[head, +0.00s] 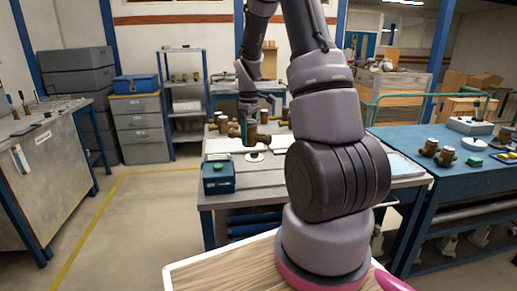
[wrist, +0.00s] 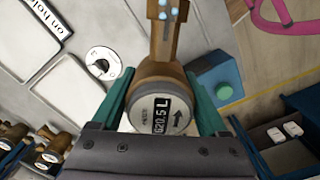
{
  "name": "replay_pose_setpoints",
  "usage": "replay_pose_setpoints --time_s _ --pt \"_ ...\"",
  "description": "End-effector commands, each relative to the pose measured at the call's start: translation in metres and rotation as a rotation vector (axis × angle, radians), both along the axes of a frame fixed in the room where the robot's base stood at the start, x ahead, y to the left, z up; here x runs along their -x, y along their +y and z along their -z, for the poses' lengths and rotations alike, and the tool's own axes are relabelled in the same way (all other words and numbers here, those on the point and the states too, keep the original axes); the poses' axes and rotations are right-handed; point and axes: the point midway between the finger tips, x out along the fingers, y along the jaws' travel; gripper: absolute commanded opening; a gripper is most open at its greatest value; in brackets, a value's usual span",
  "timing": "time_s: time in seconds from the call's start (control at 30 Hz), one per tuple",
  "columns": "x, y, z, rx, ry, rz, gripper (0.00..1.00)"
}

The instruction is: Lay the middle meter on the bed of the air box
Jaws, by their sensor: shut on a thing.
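My gripper (wrist: 162,103) is shut on a brass meter (wrist: 157,68), with one green finger on each side of its round body. The meter's face reads 620.5 L, and its brass pipe points away from the gripper. In the head view my gripper (head: 249,122) holds the meter (head: 250,138) above the grey bench (head: 268,180). A blue box with a green button (head: 218,178) stands at the bench's front left corner; it also shows in the wrist view (wrist: 216,77), right of the meter. I cannot tell which thing is the air box.
A white disc with a dark centre (wrist: 103,60) lies on the bench beside white panels, one marked "on hold" (wrist: 52,20). Several brass meters (wrist: 25,140) stand at lower left in the wrist view. A blue table (head: 420,165) with more meters is at right.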

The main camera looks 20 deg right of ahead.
Motion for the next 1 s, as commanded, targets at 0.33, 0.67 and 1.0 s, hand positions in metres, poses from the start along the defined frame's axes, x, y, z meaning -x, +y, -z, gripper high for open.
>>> replay_pose_setpoints --time_s 0.33,0.67,1.0 --pt "0.047 -0.026 0.032 -0.006 -0.004 -0.565 0.0" --pt "0.052 -0.028 0.047 -0.009 -0.004 -0.639 0.0" --pt "0.052 -0.028 0.074 -0.008 -0.004 -0.636 0.0"
